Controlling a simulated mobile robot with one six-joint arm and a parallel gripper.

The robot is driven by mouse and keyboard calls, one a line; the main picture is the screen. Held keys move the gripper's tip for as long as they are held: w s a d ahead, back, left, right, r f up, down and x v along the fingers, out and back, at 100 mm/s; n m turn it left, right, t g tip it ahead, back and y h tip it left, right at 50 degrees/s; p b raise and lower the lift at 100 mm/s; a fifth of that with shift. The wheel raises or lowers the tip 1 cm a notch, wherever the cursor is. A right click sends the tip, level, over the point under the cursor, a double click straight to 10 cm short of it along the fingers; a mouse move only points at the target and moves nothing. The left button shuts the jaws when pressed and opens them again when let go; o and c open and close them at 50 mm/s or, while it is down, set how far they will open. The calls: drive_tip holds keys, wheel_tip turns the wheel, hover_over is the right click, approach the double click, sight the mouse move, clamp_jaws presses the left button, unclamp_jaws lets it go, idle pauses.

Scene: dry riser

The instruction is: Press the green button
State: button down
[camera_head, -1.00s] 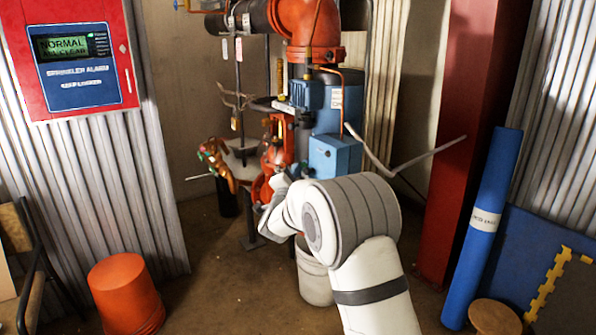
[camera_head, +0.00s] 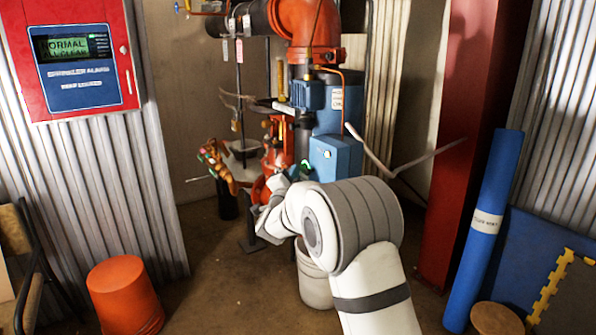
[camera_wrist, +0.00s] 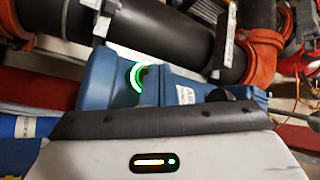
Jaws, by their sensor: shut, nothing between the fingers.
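The green button shows in the wrist view as a glowing green ring (camera_wrist: 138,77) on a blue housing (camera_wrist: 97,80). Only part of the ring is visible; its lower right is covered or turned away. In the head view a small green glow (camera_head: 306,168) shows at the lower left of the blue box (camera_head: 335,157) by the red pipework. My gripper (camera_wrist: 160,125) fills the bottom of the wrist view, just in front of the blue housing. It is shut and empty. Its fingertips are not clearly seen, and I cannot tell whether they touch the button.
A thick pipe with red couplings (camera_head: 310,22) stands above the blue box. A thin bent rod (camera_head: 400,165) sticks out to its right. A red column (camera_head: 460,140), a blue roll (camera_head: 485,230), a white bucket (camera_head: 314,280) and an orange bucket (camera_head: 125,295) stand around. The floor at left centre is clear.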

drive_tip(key=shift+s+a+b, duration=0.25)
drive_tip(key=shift+s+a, duration=0.3)
drive_tip(key=shift+a, duration=0.25)
drive_tip(key=shift+s+a+b, duration=0.25)
drive_tip(key=shift+s+a, duration=0.3)
drive_tip(key=shift+a, duration=0.3)
drive_tip(key=shift+s+a+b, duration=0.25)
drive_tip(key=shift+s+a, duration=0.3)
drive_tip(key=shift+a, duration=0.25)
drive_tip(key=s+d+r+n+g+y+p, duration=0.3)
drive_tip(key=s+d+r+n+p, duration=0.15)
drive_tip(key=r+p, duration=0.25)
drive_tip(key=s+d+r+n+g+y+p, duration=0.3)
drive_tip(key=s+d+r+n+y+p, duration=0.1)
drive_tip(key=s+r+p, duration=0.3)
drive_tip(key=s+d+r+n+g+h+p, duration=0.1)
drive_tip(key=s+d+g+p, duration=0.3)
drive_tip(key=s, duration=0.7)
drive_tip(key=s+d+r+n+g+h+p, duration=0.1)
drive_tip(key=s+d+p, duration=0.4)
drive_tip(key=s, duration=0.5)
drive_tip(key=s+d+r+n+g+p, duration=0.1)
drive_tip(key=s+d+n+g+p, duration=0.2)
drive_tip(key=s, duration=0.8)
drive_tip(key=d+g+p, duration=0.2)
drive_tip(key=g+p, duration=0.1)
drive_tip(key=shift+s+d+r+g+h, duration=0.15)
drive_tip(key=shift+s+d+g+h, duration=0.15)
drive_tip(key=shift+s+d+h, duration=0.1)
